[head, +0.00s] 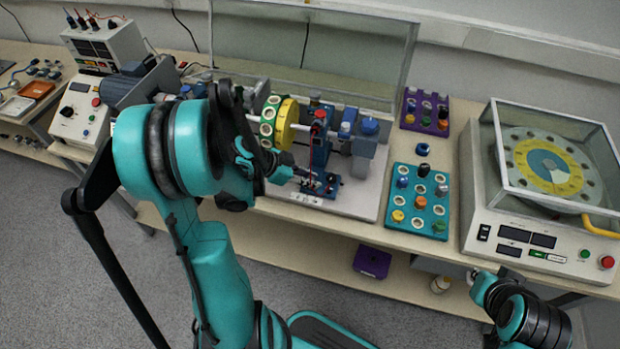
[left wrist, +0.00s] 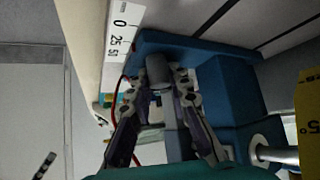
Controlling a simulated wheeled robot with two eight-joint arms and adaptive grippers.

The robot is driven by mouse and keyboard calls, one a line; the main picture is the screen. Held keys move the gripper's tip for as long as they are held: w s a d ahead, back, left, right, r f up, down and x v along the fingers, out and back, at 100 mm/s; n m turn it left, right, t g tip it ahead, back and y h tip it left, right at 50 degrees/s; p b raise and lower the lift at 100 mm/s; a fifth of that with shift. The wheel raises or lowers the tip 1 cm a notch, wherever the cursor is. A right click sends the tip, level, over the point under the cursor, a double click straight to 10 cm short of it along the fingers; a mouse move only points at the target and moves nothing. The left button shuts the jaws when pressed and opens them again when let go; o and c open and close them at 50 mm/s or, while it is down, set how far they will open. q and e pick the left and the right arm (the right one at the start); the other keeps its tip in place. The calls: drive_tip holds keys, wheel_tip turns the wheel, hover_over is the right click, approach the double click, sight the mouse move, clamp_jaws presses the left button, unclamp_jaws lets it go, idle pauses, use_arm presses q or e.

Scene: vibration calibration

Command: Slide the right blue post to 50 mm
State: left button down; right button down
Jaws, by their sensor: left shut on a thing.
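The right blue post (head: 320,148) stands upright on the rig, with a red piece at its top and a flat blue foot (head: 331,188). My left gripper (head: 303,180) is at the foot, low on the front side. In the left wrist view, its two fingers (left wrist: 165,90) are shut on a grey cylindrical knob (left wrist: 158,69) on the blue foot (left wrist: 185,45). A white scale (left wrist: 119,35) marked 0, 25 and 50 runs beside the foot; the exact reading cannot be told.
A yellow-green disc (head: 284,124) is on the shaft left of the post. A teal tray (head: 418,206) and a purple tray (head: 411,122) hold small parts. A covered machine (head: 545,236) stands at right. A clear shield (head: 345,45) stands behind the rig.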

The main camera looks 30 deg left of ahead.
sight(330, 185)
use_arm(q)
drive_tip(key=shift+w+d, duration=0.15)
drive_tip(key=shift+d, duration=0.6)
drive_tip(key=shift+w+d, duration=0.1)
drive_tip(key=shift+d, duration=0.6)
drive_tip(key=shift+a, duration=0.1)
drive_tip(key=c, duration=1.5)
unclamp_jaws()
drive_tip(key=shift+o, duration=0.5)
drive_tip(key=shift+w+d, duration=0.1)
drive_tip(key=shift+d, duration=0.1)
drive_tip(key=shift+a, duration=0.15)
